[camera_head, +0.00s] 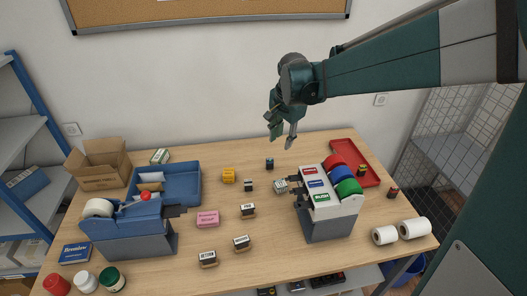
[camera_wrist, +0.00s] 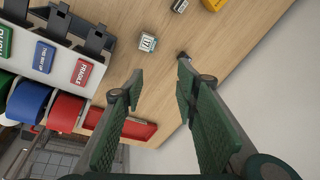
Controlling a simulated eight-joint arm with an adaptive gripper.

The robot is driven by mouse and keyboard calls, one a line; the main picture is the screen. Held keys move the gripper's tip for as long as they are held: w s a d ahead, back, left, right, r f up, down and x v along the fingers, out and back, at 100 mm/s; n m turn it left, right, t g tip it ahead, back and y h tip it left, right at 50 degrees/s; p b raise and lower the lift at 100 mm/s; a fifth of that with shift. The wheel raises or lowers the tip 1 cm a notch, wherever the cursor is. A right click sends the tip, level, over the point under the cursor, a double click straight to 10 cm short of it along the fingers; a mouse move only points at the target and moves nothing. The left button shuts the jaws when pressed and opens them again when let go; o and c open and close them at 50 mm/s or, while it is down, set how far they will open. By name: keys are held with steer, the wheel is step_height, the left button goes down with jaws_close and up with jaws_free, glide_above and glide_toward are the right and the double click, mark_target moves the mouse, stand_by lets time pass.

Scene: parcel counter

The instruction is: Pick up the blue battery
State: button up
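A small dark upright cylinder with a bluish band, which looks like the blue battery (camera_head: 269,163), stands on the counter near its back edge, left of the label dispenser. In the wrist view a dark end of the battery (camera_wrist: 183,56) shows just beyond the tip of one finger, which hides part of it. My gripper (camera_head: 281,141) hangs in the air above and slightly right of the battery, pointing down. In the wrist view my gripper (camera_wrist: 161,84) has its fingers well apart with nothing between them.
A label dispenser (camera_head: 325,226) with coloured rolls stands right of the battery, and a red tray (camera_head: 371,180) lies behind it. A small pale block (camera_head: 280,187), a dark block (camera_head: 248,185) and a yellow block (camera_head: 228,175) stand nearby.

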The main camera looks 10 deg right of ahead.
steer(key=w+f+m+g, duration=0.1)
steer(key=w+f+m, duration=0.2)
steer(key=w+f, duration=0.55)
steer(key=m+g, duration=0.1)
steer(key=m, duration=0.2)
glide_above(270, 159)
steer(key=s, duration=0.1)
step_height(270, 159, down, 10)
steer(key=shift+f, duration=0.1)
steer(key=shift+w+a+f+m+g, duration=0.1)
steer(key=shift+w+f+m+g, duration=0.25)
steer(key=shift+f, duration=0.25)
steer(key=shift+s, duration=0.1)
steer(key=shift+f, duration=1.25)
steer(key=shift+f, duration=2.6)
